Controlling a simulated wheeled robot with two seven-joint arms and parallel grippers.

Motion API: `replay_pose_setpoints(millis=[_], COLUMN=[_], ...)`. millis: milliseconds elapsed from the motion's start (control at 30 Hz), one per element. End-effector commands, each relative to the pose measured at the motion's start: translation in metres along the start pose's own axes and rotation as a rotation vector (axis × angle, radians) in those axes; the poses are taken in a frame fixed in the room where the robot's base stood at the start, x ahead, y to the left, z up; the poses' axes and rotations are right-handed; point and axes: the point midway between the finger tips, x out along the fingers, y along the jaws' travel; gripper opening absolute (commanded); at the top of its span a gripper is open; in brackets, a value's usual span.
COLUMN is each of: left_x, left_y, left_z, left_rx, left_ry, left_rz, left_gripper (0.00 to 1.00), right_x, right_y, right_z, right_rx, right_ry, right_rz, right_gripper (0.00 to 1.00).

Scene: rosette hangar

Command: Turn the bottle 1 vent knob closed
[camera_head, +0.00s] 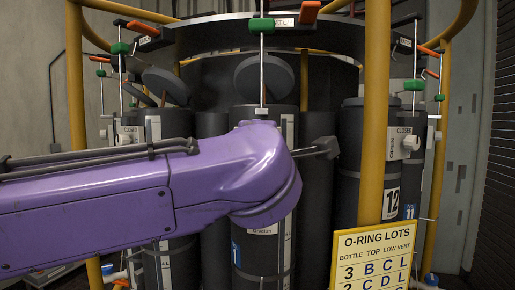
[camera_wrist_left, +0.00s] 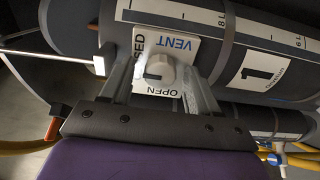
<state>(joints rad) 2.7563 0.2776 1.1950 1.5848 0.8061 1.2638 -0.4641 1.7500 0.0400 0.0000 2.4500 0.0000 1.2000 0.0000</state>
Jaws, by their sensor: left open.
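The bottle 1 vent knob (camera_wrist_left: 161,70) is a round pale knob on a white plate (camera_wrist_left: 183,50) marked VENT and OPEN, with part of CLOSED showing. The plate is on dark bottle 1 (camera_wrist_left: 225,62), beside its large "1" label. My open left gripper (camera_wrist_left: 158,88) has one finger on each side of the knob in the left wrist view; I cannot tell whether either touches it. I cannot read the knob's setting. In the head view, my purple left arm crosses in front of the bottles and hides the knob and fingertips. My right gripper is not in view.
Several dark bottles stand in a rack with yellow posts (camera_head: 375,110). A yellow O-ring lots sign (camera_head: 374,262) stands at the lower right. Levers with green and orange handles hang above.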

Motion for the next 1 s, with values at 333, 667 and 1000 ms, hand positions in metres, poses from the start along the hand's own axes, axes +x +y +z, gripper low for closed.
replay_pose_setpoints(millis=[333,667,1000], left_x=[-0.072,-0.102,-0.102], left_y=[-0.004,0.000,0.000], left_z=[0.000,0.000,0.000], left_rx=[-0.001,0.000,0.000], left_ry=[-0.001,-0.001,-0.001], left_rz=[0.006,0.001,0.001], left_gripper=[0.61,0.61,0.61], right_x=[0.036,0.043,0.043], right_y=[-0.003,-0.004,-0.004], right_z=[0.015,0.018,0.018], right_rx=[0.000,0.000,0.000], right_ry=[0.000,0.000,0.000], right_rz=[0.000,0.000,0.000], right_gripper=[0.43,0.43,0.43])
